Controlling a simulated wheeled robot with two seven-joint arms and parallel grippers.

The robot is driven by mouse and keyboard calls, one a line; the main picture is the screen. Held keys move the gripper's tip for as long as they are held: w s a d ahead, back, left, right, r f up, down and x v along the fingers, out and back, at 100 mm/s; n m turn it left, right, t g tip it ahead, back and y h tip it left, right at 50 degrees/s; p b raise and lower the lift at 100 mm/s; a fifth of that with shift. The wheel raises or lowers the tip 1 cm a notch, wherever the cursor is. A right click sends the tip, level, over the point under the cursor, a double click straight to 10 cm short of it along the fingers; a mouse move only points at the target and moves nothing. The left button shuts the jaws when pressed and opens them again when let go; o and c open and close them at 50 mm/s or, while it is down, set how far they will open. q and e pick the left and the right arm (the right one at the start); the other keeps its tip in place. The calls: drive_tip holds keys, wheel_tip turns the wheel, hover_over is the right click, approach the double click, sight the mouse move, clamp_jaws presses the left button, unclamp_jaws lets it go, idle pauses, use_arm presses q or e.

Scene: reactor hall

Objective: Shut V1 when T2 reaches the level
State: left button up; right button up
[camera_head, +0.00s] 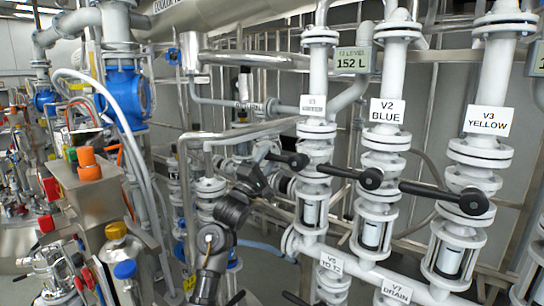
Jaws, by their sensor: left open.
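The V1 valve has a black lever (290,160) on a white vertical pipe, below a small pale label (312,105) that is hard to read. The lever points to the left, roughly across the pipe. My left gripper (268,168) is open beside the left end of this lever, its dark wrist coming up from below. I cannot tell whether its fingers touch the lever or stand around it. A level display (352,62) above V1 and V2 reads 152 L. My right gripper is not in view.
The V2 BLUE lever (371,178) and V3 YELLOW lever (473,202) stand close by on the right, also pointing left. Labels V5 TO T2 (331,263) and V7 DRAIN (396,290) hang below. Pipes and a blue valve body (127,95) crowd the left.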

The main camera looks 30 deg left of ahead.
use_arm(q)
drive_tip(key=b+v, duration=0.2)
drive_tip(key=v, duration=0.5)
drive_tip(key=shift+s, duration=0.25)
drive_tip(key=shift+f, duration=0.1)
